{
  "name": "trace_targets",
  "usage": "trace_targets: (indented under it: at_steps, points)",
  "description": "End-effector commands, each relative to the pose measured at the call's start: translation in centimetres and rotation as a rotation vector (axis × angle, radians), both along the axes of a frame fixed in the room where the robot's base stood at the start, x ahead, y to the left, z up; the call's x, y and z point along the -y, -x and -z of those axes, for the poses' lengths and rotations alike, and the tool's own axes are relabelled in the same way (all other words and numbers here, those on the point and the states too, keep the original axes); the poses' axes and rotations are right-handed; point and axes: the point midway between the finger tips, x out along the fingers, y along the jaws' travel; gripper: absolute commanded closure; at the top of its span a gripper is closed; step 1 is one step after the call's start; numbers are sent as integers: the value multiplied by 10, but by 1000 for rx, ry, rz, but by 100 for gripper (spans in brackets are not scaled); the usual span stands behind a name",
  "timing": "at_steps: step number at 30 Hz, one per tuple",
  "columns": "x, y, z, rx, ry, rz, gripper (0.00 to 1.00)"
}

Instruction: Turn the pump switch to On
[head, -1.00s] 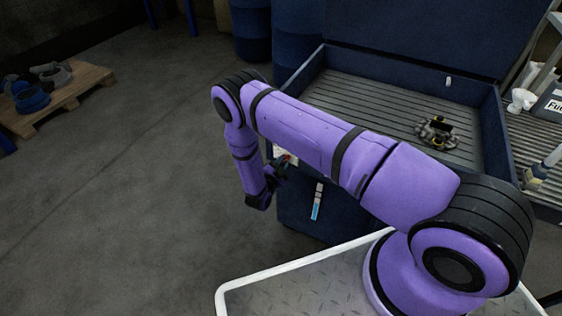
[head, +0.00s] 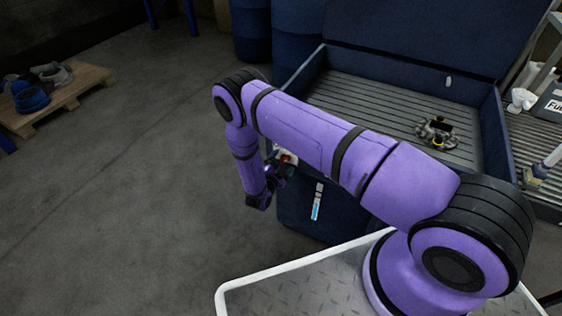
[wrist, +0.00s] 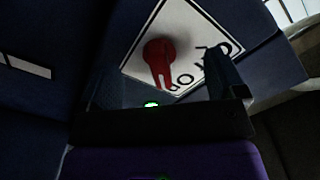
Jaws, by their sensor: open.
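The pump switch (wrist: 158,56) is a red rotary knob on a white plate (wrist: 196,28) with black lettering, fixed to the blue washer cabinet (head: 300,215). In the wrist view its narrow handle points down the picture; the letters are tilted and partly hidden, so I cannot read the setting. My gripper (wrist: 160,76) is open, with the knob ahead of the gap between its fingers. The right finger covers part of the lettering. I cannot tell whether a finger touches the knob. In the head view my gripper (head: 277,174) is at the cabinet's left side, partly hiding the plate.
A blue-walled wash basin with a ribbed floor (head: 370,105) holds a small dark part (head: 437,133). A label strip (head: 318,202) is on the cabinet front. The floor between is clear.

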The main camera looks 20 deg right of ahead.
Motion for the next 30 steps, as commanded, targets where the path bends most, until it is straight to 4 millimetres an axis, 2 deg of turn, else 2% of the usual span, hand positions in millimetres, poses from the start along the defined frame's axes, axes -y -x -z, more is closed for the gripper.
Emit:
trace_targets:
  at_steps: [8,23,30]
  points:
    - [-4,3,0,0,-1,-1,11]
    - [-46,45,0,-1,1,-1,11]
    - [-50,50,0,0,0,0,11]
